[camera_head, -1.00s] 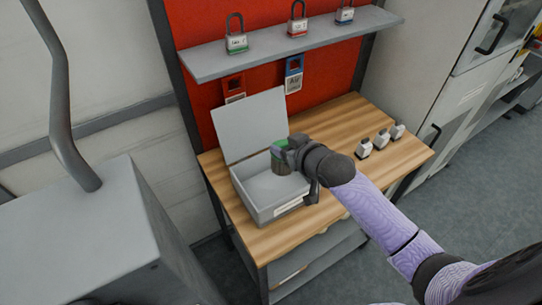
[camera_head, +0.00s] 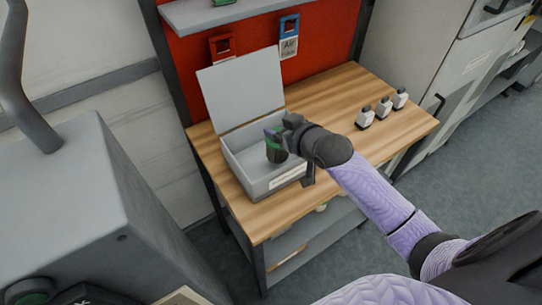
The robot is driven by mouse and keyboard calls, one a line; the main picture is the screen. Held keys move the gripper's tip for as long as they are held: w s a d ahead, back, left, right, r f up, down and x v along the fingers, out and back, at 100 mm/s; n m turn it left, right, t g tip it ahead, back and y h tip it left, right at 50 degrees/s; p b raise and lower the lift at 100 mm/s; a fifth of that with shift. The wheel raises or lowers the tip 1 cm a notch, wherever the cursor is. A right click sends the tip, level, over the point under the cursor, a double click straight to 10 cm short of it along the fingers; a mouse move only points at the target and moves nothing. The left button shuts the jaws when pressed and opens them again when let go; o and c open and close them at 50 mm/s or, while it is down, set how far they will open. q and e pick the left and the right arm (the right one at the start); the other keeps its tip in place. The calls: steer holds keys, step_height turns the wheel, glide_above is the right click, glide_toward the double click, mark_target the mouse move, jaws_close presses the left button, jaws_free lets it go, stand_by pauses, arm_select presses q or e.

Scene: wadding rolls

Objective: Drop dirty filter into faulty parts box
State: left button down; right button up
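The faulty parts box (camera_head: 234,165) is a grey box with its lid (camera_head: 240,92) raised, standing on the wooden table. I cannot tell whether the filter touches the box floor. My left gripper is not in view.
Several small white bottles with dark caps (camera_head: 383,108) stand on the right of the wooden table (camera_head: 335,95). A shelf (camera_head: 230,12) and hanging tags (camera_head: 289,38) are on the red panel behind. A grey cabinet (camera_head: 90,215) stands at the left.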

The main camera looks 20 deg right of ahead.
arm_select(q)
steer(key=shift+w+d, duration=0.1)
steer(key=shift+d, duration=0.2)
arm_select(e)
steer(key=o, duration=0.3)
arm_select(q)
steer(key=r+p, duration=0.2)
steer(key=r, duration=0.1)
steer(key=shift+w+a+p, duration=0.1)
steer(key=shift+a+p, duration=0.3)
arm_select(e)
steer(key=v, duration=1)
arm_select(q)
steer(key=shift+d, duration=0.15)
